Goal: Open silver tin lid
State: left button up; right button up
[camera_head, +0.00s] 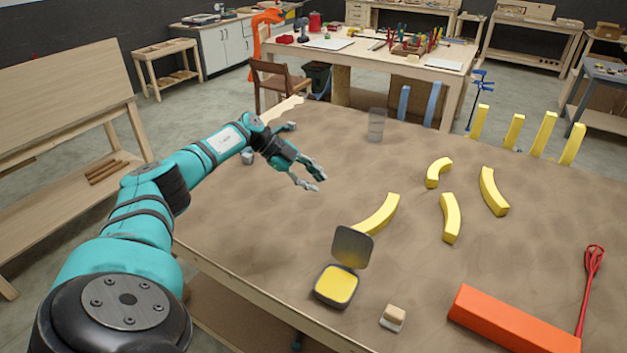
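The silver tin (337,287) stands near the front edge of the brown table, with yellow content showing inside. Its lid (352,247) stands raised and tilted up at the back of the tin, so the tin is open. My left gripper (309,181) is above the table, behind and to the left of the tin, well apart from it. Its fingers are spread and nothing shows between them. My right gripper is not in view.
Several curved yellow pieces (450,217) lie to the right of the tin. A small white-and-tan block (393,318), an orange beam (511,322) and a red tool (593,265) lie at the front right. A clear cup (376,125) stands at the back.

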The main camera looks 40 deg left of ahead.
pick_arm(q)
jog(key=v, duration=1.2)
